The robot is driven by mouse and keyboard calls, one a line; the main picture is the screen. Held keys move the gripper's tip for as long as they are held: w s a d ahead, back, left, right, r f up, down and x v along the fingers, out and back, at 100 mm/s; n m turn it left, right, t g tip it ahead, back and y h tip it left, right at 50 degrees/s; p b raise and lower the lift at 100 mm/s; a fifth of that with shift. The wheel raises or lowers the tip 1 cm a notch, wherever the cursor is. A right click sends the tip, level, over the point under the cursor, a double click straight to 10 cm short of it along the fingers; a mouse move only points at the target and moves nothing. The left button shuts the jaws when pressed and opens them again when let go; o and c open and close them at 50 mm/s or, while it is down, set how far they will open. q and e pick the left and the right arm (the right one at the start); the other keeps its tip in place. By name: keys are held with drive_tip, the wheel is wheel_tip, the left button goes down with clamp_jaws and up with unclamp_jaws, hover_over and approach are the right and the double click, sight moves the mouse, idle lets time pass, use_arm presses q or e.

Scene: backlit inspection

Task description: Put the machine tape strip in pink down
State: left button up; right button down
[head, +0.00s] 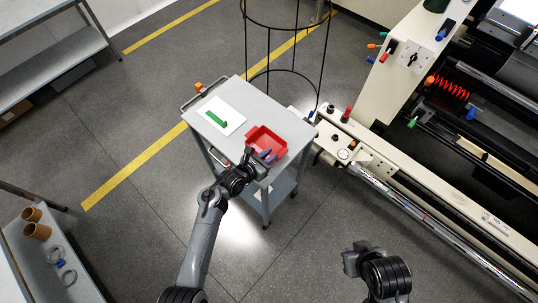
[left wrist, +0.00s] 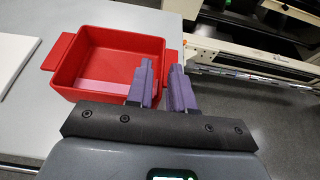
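A pink strip (left wrist: 106,86) lies low inside the red tray (head: 252,135), along its near side in the left wrist view. Its right end runs toward my left finger and is partly hidden. The red tray also shows in the left wrist view (left wrist: 64,50). My left gripper (left wrist: 162,88) has its two purple fingers apart, with a visible gap and nothing seen between them.
The tray stands on a grey cart (head: 240,85). A white sheet (head: 222,116) with a green object (head: 216,119) lies behind it to the left. A large machine (head: 440,190) stands close on the right. A side shelf (head: 40,260) holds brown rolls and rings.

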use_arm(q)
drive_tip(key=shift+o, duration=0.2)
drive_tip(key=shift+r, duration=0.25)
drive_tip(key=s+a+r+m+g+y+p, duration=0.1)
drive_tip(key=s+a+r+m+y, duration=0.15)
drive_tip(key=s+a+m, duration=0.55)
drive_tip(key=s+a+r+m+g+y+p, duration=0.2)
drive_tip(key=s+a+m+y, duration=0.1)
drive_tip(key=s+a+m, duration=0.45)
drive_tip(key=s+a+r+m+g+y, duration=0.1)
drive_tip(key=s+a+r+m+g, duration=0.1)
drive_tip(key=s+m, duration=0.5)
drive_tip(key=s+a+r+m+g+y, duration=0.1)
drive_tip(key=s+a+r+m, duration=0.1)
drive_tip(key=s+r+m, duration=0.2)
drive_tip(key=s+m, duration=0.3)
drive_tip(key=s, duration=0.3)
drive_tip(key=shift+s+a+r+m+g+y, duration=0.15)
drive_tip(key=shift+s+a+m+g+y, duration=0.1)
drive_tip(key=shift+m+g+y, duration=0.15)
drive_tip(key=shift+r, duration=0.1)
